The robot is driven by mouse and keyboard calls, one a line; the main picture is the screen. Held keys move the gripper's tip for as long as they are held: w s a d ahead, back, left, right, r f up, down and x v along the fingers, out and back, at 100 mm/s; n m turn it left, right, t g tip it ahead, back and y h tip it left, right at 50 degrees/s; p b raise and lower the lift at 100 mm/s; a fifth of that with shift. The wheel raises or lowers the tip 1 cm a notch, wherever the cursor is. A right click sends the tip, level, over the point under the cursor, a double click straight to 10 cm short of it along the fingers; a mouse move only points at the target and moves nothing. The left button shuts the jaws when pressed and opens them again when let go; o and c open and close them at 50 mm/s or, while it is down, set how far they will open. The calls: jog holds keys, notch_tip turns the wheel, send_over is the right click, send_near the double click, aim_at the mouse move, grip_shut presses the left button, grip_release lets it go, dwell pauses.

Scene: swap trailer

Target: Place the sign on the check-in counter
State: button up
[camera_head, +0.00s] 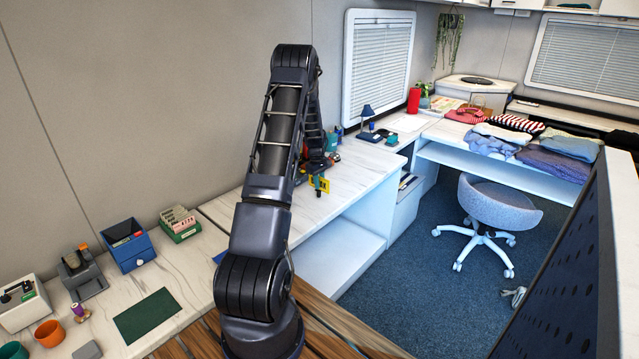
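My arm rises through the middle of the view and folds over, so its far end is largely hidden behind its own links. My gripper (318,170) seems to be low beside the arm, over the marble-topped counter (355,172); its fingers are too small and covered to read. A small yellow piece with dark marks (320,186), possibly the sign, shows right at that spot. I cannot tell whether it is held or stands on the counter. No label tells which surface is the check-in counter.
The near-left counter holds a dark green mat (147,315), a blue drawer box (128,245), a card box (180,222) and an orange cup (49,333). A blue lamp (368,118) stands farther back. Folded clothes (550,150) cover the right desk above a chair (497,205).

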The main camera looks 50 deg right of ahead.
jog(key=shift+r, duration=0.1)
jog(key=r, duration=0.4)
jog(key=w+r, duration=0.1)
jog(key=r, duration=0.7)
jog(key=shift+w+a+r, duration=0.1)
jog(key=shift+w+r, duration=0.05)
jog(key=shift+w, duration=0.1)
jog(key=w+a+r+t+h, duration=0.1)
jog(key=w+a+r, duration=0.3)
jog(key=a+r, duration=0.7)
jog(key=w+a+r+t, duration=0.1)
jog(key=w+a+r, duration=0.3)
jog(key=a+r, duration=0.75)
jog(key=s+a+r+t, duration=0.1)
jog(key=s+a+r, duration=0.15)
jog(key=a, duration=0.85)
jog(key=s+a+r, duration=0.1)
jog(key=s+a, duration=0.2)
jog(key=a, duration=0.8)
jog(key=s+a+t+y, duration=0.1)
jog(key=s+a+t, duration=0.2)
jog(key=s+a, duration=1.5)
jog(key=shift+s+a+f, duration=0.3)
jog(key=shift+s+a, duration=0.1)
jog(key=shift+a, duration=0.8)
